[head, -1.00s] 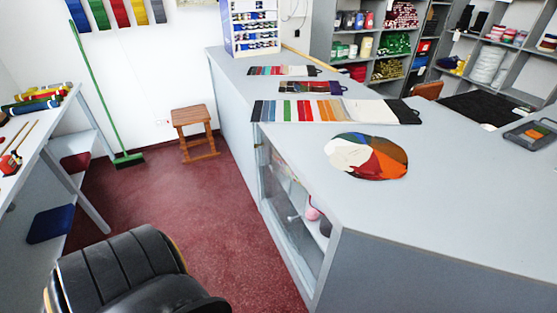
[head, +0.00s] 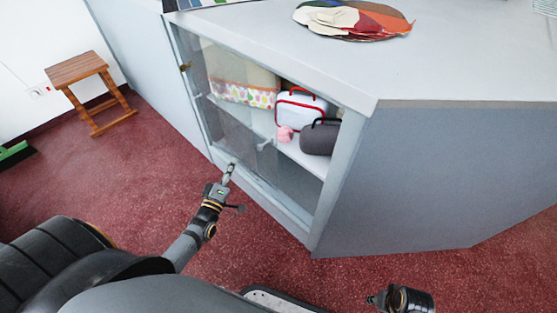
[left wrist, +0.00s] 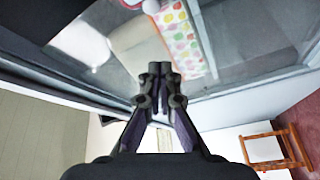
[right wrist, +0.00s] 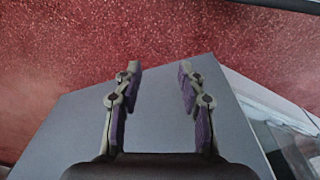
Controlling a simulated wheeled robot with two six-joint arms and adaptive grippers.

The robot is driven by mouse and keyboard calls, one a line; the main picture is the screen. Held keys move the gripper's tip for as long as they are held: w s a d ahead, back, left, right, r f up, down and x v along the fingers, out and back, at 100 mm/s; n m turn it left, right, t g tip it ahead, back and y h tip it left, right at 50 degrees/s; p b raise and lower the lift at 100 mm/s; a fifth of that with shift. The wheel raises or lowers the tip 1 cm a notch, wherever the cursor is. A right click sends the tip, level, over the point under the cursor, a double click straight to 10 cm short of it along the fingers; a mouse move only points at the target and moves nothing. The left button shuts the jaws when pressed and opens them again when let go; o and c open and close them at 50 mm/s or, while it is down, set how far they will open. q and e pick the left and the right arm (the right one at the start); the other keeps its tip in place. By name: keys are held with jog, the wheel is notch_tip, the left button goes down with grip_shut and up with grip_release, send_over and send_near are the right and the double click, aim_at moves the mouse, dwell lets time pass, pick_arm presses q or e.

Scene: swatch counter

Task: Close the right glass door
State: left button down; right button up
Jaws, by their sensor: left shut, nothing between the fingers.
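The glass-fronted cabinet (head: 300,215) is in the end of the grey counter. Its glass (head: 215,120) looks greyish on the left, while the right part looks clearer; I cannot tell where each door's edge lies. A small pale handle (head: 265,144) shows near the middle of the front. My left gripper (head: 231,168) is shut and empty, at the lower part of the glass front; contact cannot be told. In the left wrist view its closed fingers (left wrist: 160,72) point at the glass. My right gripper (head: 372,299) is low, away from the cabinet; the right wrist view shows it open and empty (right wrist: 160,70).
A wooden stool (head: 80,70) stands left. Red floor (head: 120,165) is clear between.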

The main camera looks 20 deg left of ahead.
pick_arm(q)
jog(key=w+d+b, duration=0.2)
jog(key=w+d, duration=0.1)
jog(key=w, duration=0.6)
jog(key=shift+r+b, duration=0.2)
jog(key=shift+b, duration=0.1)
pick_arm(e)
jog(key=shift+y, duration=0.3)
jog(key=shift+s+a+r, duration=0.1)
jog(key=shift+a+r, duration=0.2)
jog(key=shift+r, duration=0.6)
jog(key=shift+a+r, duration=0.3)
jog(key=shift+r, duration=0.6)
jog(key=shift+s+a+r, duration=0.1)
jog(key=shift+a+r, duration=0.2)
jog(key=shift+r, duration=0.6)
jog(key=shift+t, duration=0.3)
